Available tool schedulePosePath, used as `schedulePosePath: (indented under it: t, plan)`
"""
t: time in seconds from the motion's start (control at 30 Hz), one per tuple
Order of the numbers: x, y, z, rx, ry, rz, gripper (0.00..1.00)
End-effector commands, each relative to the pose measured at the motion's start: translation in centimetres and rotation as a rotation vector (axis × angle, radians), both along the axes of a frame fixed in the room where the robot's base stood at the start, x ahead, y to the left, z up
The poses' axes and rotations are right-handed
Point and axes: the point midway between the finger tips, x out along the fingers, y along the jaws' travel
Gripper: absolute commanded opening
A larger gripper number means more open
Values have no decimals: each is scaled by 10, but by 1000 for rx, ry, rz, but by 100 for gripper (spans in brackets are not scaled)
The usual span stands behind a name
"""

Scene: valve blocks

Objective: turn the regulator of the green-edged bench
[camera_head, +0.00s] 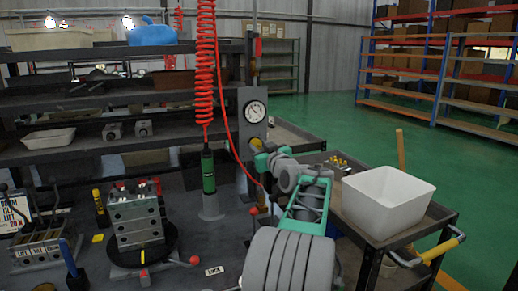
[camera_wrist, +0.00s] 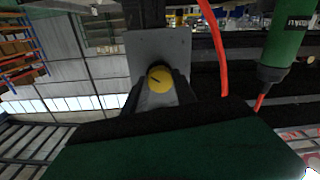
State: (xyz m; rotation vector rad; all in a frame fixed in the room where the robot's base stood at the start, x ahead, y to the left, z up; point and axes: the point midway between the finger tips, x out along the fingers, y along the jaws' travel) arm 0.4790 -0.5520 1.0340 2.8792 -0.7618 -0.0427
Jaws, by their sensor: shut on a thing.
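The regulator is a round yellow knob (camera_head: 256,143) on a grey upright plate, just below a white dial gauge (camera_head: 254,111). In the wrist view the yellow knob (camera_wrist: 160,79) faces me, with a short dark mark on its face. My gripper (camera_head: 259,158) reaches the knob from the front; in the wrist view its dark fingers (camera_wrist: 161,88) stand on both sides of the knob and are shut on it. My wrist and fingers partly cover the knob in the head view. I cannot make out a green edge on the bench.
A valve block (camera_head: 135,220) stands further left. A cart with a white bin (camera_head: 388,200) is at the right.

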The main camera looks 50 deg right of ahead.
Motion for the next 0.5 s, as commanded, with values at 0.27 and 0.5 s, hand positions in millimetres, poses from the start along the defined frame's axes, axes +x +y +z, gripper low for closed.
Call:
schedulePosePath:
  t: [0.27, 0.5]
  plan:
    - [0, 0, 1, 225, -134, 1, 0]
    - [0, 0, 1, 421, -249, 0, 0]
